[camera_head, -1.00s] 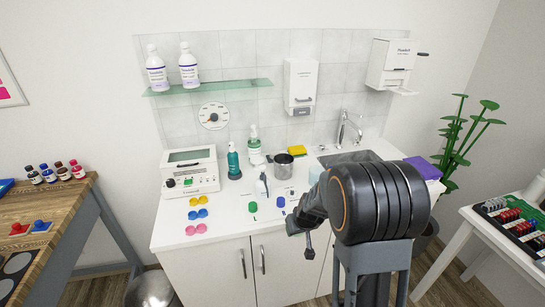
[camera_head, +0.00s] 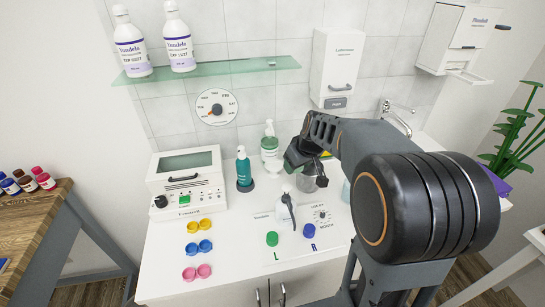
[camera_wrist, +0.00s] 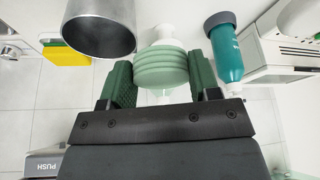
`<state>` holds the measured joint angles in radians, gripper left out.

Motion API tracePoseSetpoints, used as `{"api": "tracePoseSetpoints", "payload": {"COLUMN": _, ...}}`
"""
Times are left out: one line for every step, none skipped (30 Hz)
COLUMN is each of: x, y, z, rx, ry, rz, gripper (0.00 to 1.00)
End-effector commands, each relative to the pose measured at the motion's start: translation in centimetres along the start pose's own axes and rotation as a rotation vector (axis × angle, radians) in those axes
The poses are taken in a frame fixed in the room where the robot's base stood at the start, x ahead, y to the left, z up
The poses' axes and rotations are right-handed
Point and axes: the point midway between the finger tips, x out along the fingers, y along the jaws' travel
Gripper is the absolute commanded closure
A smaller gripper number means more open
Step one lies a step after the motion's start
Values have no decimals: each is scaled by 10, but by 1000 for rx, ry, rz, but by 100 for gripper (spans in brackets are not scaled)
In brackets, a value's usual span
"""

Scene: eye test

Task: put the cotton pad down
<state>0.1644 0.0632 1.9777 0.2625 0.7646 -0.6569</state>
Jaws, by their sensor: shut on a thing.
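My gripper (camera_head: 303,158) is above the back of the white counter (camera_head: 170,262), in front of the metal pot. In the wrist view my gripper's green fingers (camera_wrist: 161,88) stand apart, one on each side of a pale green, ribbed round thing (camera_wrist: 162,69), which I take for the cotton pad. It fills the gap between them. A white and clear thing shows behind it, probably the pump bottle (camera_head: 269,142). In the head view the dark fingers and wrist hide the held thing.
The metal pot (camera_wrist: 100,28) and teal bottle (camera_wrist: 224,50) flank the gripper. The glass shelf (camera_head: 210,72) is above.

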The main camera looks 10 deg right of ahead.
Motion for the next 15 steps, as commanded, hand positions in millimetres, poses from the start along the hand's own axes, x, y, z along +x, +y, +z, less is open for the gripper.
{"api": "tracePoseSetpoints", "payload": {"x": 8, "y": -1, "z": -7, "rx": -2, "ry": -5, "rz": -3, "gripper": 62}}
{"api": "tracePoseSetpoints", "payload": {"x": 14, "y": -1, "z": -12, "rx": -4, "ry": -5, "rz": -3, "gripper": 62}}
{"api": "tracePoseSetpoints", "payload": {"x": 21, "y": 0, "z": -18, "rx": -3, "ry": -6, "rz": -3, "gripper": 62}}
{"api": "tracePoseSetpoints", "payload": {"x": 27, "y": 1, "z": -23, "rx": -1, "ry": -5, "rz": -2, "gripper": 62}}
{"api": "tracePoseSetpoints", "payload": {"x": 32, "y": 1, "z": -27, "rx": 0, "ry": -6, "rz": -2, "gripper": 62}}
{"api": "tracePoseSetpoints", "payload": {"x": 39, "y": 2, "z": -33, "rx": 1, "ry": -5, "rz": -1, "gripper": 62}}
{"api": "tracePoseSetpoints", "payload": {"x": 44, "y": 2, "z": -37, "rx": 0, "ry": -5, "rz": -1, "gripper": 62}}
{"api": "tracePoseSetpoints", "payload": {"x": 49, "y": 2, "z": -41, "rx": 0, "ry": -4, "rz": -1, "gripper": 62}}
{"api": "tracePoseSetpoints", "payload": {"x": 55, "y": 2, "z": -46, "rx": 1, "ry": -4, "rz": 0, "gripper": 62}}
{"api": "tracePoseSetpoints", "payload": {"x": 59, "y": 3, "z": -50, "rx": 2, "ry": -3, "rz": 0, "gripper": 62}}
{"api": "tracePoseSetpoints", "payload": {"x": 63, "y": 3, "z": -53, "rx": 2, "ry": -4, "rz": 0, "gripper": 62}}
{"api": "tracePoseSetpoints", "payload": {"x": 67, "y": 2, "z": -57, "rx": 2, "ry": -2, "rz": 0, "gripper": 62}}
{"api": "tracePoseSetpoints", "payload": {"x": 70, "y": 2, "z": -59, "rx": 1, "ry": -3, "rz": 0, "gripper": 62}}
{"api": "tracePoseSetpoints", "payload": {"x": 73, "y": 2, "z": -61, "rx": 1, "ry": -2, "rz": 0, "gripper": 62}}
{"api": "tracePoseSetpoints", "payload": {"x": 75, "y": 2, "z": -63, "rx": 1, "ry": -1, "rz": 1, "gripper": 62}}
